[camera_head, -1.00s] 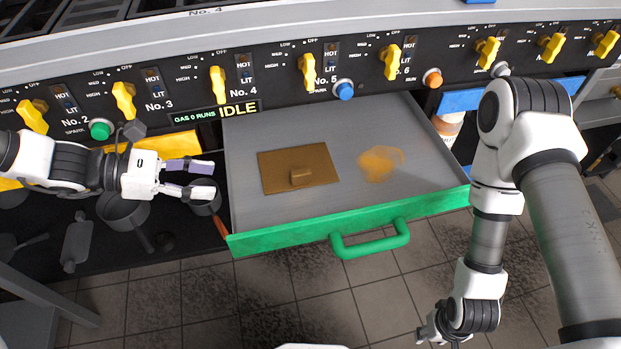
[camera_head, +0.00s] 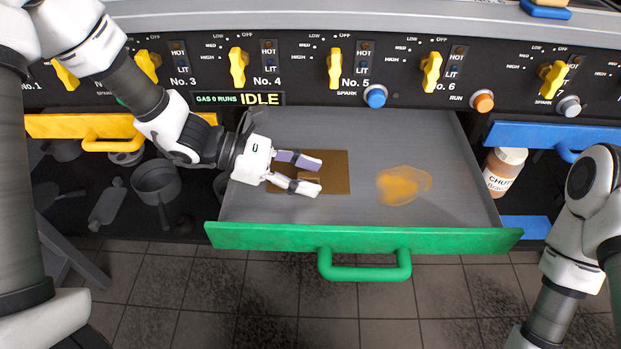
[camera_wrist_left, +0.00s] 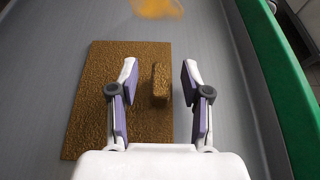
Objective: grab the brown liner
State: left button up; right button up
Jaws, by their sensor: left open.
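The brown liner (camera_head: 338,174) is a flat square mat lying in the open green-fronted drawer (camera_head: 450,150). A small raised brown block stands on it like a grip tab (camera_wrist_left: 160,84). My left gripper (camera_head: 321,176) is open over the liner, partly hiding its left side and the tab. In the left wrist view the liner (camera_wrist_left: 100,110) lies beneath and left of the fingers, and the tab sits between the two open fingertips (camera_wrist_left: 160,75). Whether the fingers touch the liner cannot be told. My right arm shows at the right edge of the head view; its gripper is out of view.
An orange stain (camera_head: 403,185) lies on the drawer floor right of the liner. The green drawer handle (camera_head: 365,270) faces the front. A labelled bottle (camera_head: 503,168) stands right of the drawer. Pans (camera_head: 158,182) sit at the left. Yellow knobs (camera_head: 334,70) line the panel behind.

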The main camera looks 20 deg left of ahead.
pick_arm(q)
jog(key=shift+r, duration=0.1)
grip_shut()
